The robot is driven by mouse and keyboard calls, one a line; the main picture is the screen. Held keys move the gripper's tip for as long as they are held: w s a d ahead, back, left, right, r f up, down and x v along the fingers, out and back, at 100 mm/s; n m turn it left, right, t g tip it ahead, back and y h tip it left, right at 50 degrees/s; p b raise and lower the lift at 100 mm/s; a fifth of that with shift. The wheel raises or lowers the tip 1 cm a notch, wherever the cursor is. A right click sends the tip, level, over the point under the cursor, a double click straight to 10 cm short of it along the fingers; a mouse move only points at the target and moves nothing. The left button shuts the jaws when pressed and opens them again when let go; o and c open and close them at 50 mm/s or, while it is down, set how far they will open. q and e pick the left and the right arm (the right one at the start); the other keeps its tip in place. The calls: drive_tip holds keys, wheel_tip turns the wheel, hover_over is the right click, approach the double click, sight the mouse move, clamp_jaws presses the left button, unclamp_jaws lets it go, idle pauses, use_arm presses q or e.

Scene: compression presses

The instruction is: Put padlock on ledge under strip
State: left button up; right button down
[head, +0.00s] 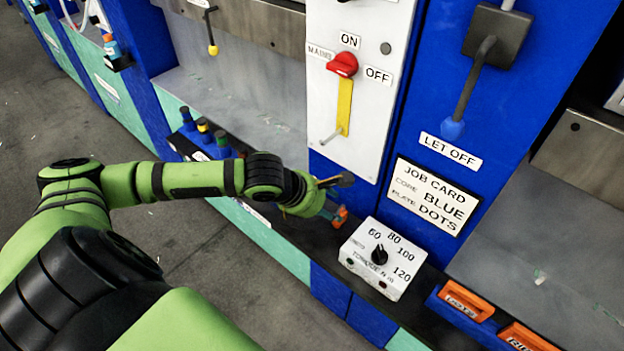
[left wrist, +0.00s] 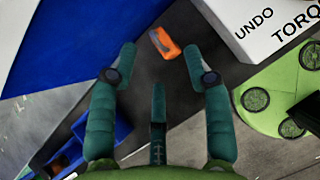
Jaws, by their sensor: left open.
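The padlock, a small orange block with a greyish part, lies on the dark ledge in the left wrist view (left wrist: 165,43), just beyond my fingertips. In the head view the padlock (head: 341,215) shows partly, beside the gripper. My left gripper (head: 334,198) is open; in the left wrist view its teal fingers (left wrist: 152,68) are spread with nothing between them. The yellow strip (head: 344,107) hangs below the red switch knob on the white panel. The dark ledge (head: 322,236) runs along the front below that panel. My right gripper is not in view.
A white torque box (head: 383,258) stands on the ledge right of the padlock. A blue holder with orange-framed pieces (head: 467,301) is farther right. Several coloured-top pegs (head: 204,130) stand left, behind my arm. A lever (head: 474,80) hangs above the job card (head: 435,196).

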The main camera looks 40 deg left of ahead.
use_arm(q)
drive_tip(key=v, duration=0.8)
drive_tip(key=shift+s+r, duration=0.1)
drive_tip(key=shift+s, duration=0.05)
idle(1.9)
